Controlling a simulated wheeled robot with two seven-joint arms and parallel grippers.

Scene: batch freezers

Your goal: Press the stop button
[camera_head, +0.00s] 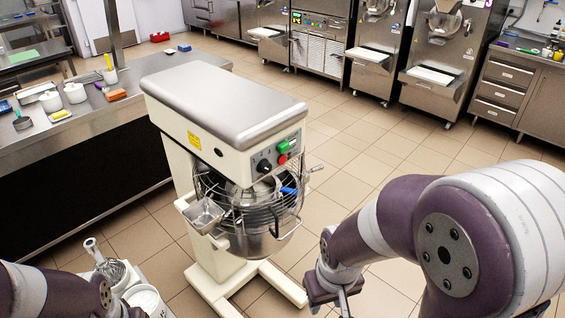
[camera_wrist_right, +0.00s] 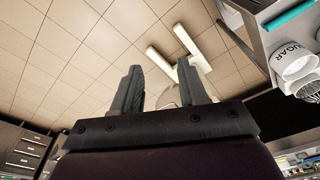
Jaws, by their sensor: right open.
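The red stop button (camera_head: 282,159) sits on the control panel of the planetary mixer (camera_head: 225,105), just below a green button (camera_head: 284,147) and to the right of a black knob (camera_head: 264,166). My right gripper (camera_head: 341,298) is at the bottom of the head view, lower than the panel and to its right, apart from the mixer. In the right wrist view its two fingers (camera_wrist_right: 161,86) are spread with nothing between them. The button does not show clearly in the wrist view. My left arm enters at the lower left; its fingers do not show.
The mixer's bowl (camera_head: 252,232) and wire guard are below the panel. A steel counter (camera_head: 95,110) with containers stands at left. A container marked SUGAR (camera_wrist_right: 298,62) shows in the wrist view. Steel machines line the back. Tiled floor is clear to the mixer's right.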

